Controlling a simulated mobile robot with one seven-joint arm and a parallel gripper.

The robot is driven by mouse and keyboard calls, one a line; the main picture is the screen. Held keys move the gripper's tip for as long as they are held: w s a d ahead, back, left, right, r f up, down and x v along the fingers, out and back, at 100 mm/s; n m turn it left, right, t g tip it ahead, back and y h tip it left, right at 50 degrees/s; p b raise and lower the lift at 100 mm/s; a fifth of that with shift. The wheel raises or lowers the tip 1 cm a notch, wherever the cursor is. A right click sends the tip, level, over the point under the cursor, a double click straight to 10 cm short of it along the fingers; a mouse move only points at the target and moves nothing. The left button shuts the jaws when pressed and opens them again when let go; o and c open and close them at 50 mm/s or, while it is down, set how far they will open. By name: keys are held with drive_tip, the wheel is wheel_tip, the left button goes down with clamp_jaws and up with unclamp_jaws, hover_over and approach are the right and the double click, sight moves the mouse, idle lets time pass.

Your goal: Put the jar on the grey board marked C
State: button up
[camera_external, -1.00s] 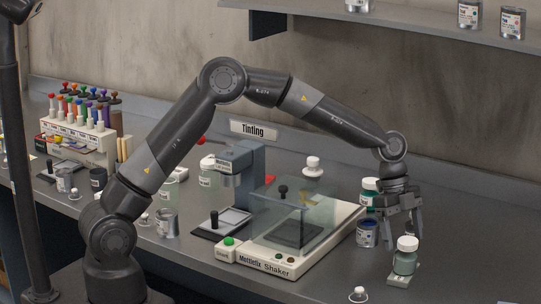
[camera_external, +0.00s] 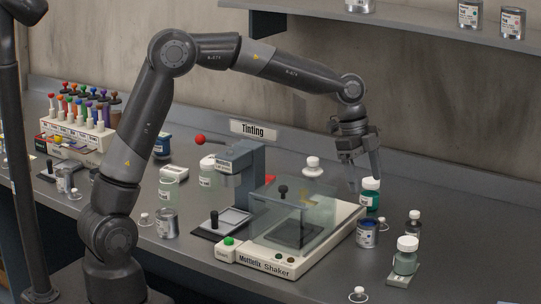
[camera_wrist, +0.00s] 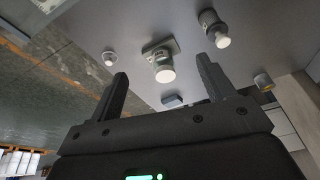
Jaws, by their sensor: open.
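A grey-green jar with a white lid (camera_external: 406,254) stands upright on a small grey board (camera_external: 401,281) at the front right of the bench. The jar (camera_wrist: 164,66) and the board (camera_wrist: 171,46) also show in the wrist view. No letter is readable on the board. My gripper (camera_external: 364,172) is open and empty, above the bench and up and to the left of the jar. In the wrist view its two fingers (camera_wrist: 162,82) stand apart, with the jar seen between them at a distance.
A teal jar with a white lid (camera_external: 370,197) and a blue paint can (camera_external: 367,234) stand beside the shaker (camera_external: 290,262). A dark bottle (camera_external: 413,224) stands just behind the jar. A small white-knobbed item (camera_external: 358,294) is at the front edge. The far right bench is clear.

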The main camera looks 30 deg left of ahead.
drive_tip(key=s+a+r+n+t+y, duration=0.1)
drive_tip(key=s+a+r+n, duration=0.15)
drive_tip(key=a, duration=0.65)
drive_tip(key=s+a+r+n+t, duration=0.2)
drive_tip(key=a+r+n, duration=0.15)
drive_tip(key=a, duration=0.45)
drive_tip(key=s+a+r+n+t+y, duration=0.15)
drive_tip(key=a+n, duration=0.25)
drive_tip(key=a, duration=0.5)
drive_tip(key=s+a+f+n+t, duration=0.1)
drive_tip(key=s+a+f+n, duration=0.2)
drive_tip(key=s+a+n, duration=0.6)
drive_tip(key=s+a, duration=0.5)
drive_tip(key=a, duration=0.1)
drive_tip(key=shift+n+y, duration=0.35)
drive_tip(key=shift+n, duration=0.05)
